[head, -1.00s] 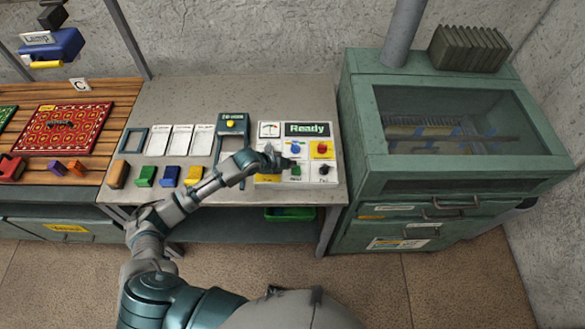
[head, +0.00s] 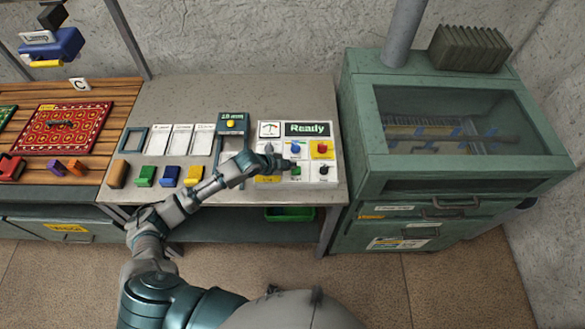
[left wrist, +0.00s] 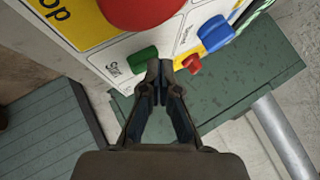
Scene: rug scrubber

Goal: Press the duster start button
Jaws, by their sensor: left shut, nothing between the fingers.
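The control panel (head: 270,130) lies on the grey table, its display (head: 307,129) reading "Ready". A green button (head: 296,170) sits in its lower row; in the left wrist view this green button (left wrist: 143,60) has a label that seems to read "Start". My left gripper (head: 286,163) is shut and empty, over the panel's lower left, close to the green button. In the left wrist view the gripper tips (left wrist: 160,68) appear just beside the green button; contact cannot be told. The duster cabinet (head: 360,100) stands at the right. My right gripper is not in view.
A blue knob (head: 295,148), a red button on yellow (head: 322,149) and a black knob (head: 323,169) are close by. In the left wrist view a large red button (left wrist: 140,10) is near my fingers. Several coloured blocks and cards lie left on the table.

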